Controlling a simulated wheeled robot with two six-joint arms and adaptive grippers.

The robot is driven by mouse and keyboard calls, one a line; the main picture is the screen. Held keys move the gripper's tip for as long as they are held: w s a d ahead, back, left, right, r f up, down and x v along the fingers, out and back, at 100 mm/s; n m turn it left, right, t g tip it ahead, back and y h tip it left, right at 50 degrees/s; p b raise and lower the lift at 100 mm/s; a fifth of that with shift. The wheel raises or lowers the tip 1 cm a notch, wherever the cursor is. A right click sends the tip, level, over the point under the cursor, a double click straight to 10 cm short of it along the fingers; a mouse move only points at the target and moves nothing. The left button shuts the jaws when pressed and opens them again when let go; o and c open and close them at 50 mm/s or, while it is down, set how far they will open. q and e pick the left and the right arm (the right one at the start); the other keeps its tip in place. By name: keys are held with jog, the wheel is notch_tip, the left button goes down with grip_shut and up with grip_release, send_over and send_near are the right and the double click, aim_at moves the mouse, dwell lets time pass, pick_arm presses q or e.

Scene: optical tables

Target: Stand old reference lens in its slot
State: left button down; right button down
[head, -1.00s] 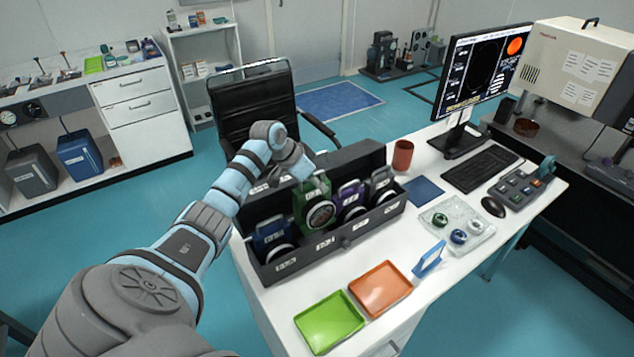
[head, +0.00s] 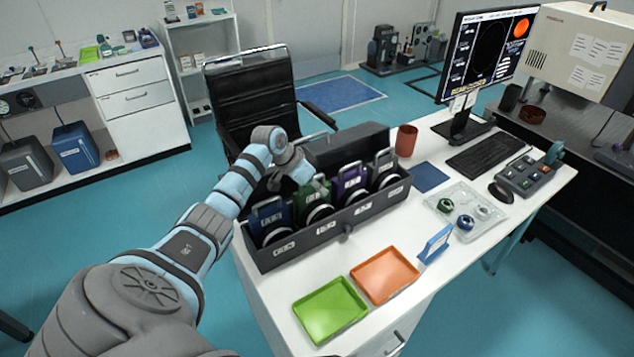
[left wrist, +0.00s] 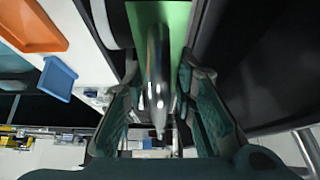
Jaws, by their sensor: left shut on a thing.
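The green lens holder (head: 316,194), with a round lens low on its face, stands upright in a slot of the dark slotted case (head: 300,252), between the blue holder (head: 268,216) and the purple holder (head: 349,184). Its lower part is hidden by the case's front wall. My left gripper (head: 303,176) is at its top, shut on its handle. In the left wrist view the gripper (left wrist: 158,108) has its fingers on both sides of a metal handle, with the green plate (left wrist: 177,22) beyond. My right gripper is out of view.
A grey holder (head: 383,167) stands at the case's right end. A red cup (head: 405,141) and a clear tray (head: 484,233) are to the right.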

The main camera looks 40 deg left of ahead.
pick_arm(q)
jog(key=shift+f, duration=0.35)
dwell(0.6)
jog(key=shift+c, duration=2.3)
grip_release()
notch_tip(320, 180, up, 9)
jog(key=p, duration=0.9)
jog(key=shift+r, duration=0.1)
jog(key=shift+f, duration=0.2)
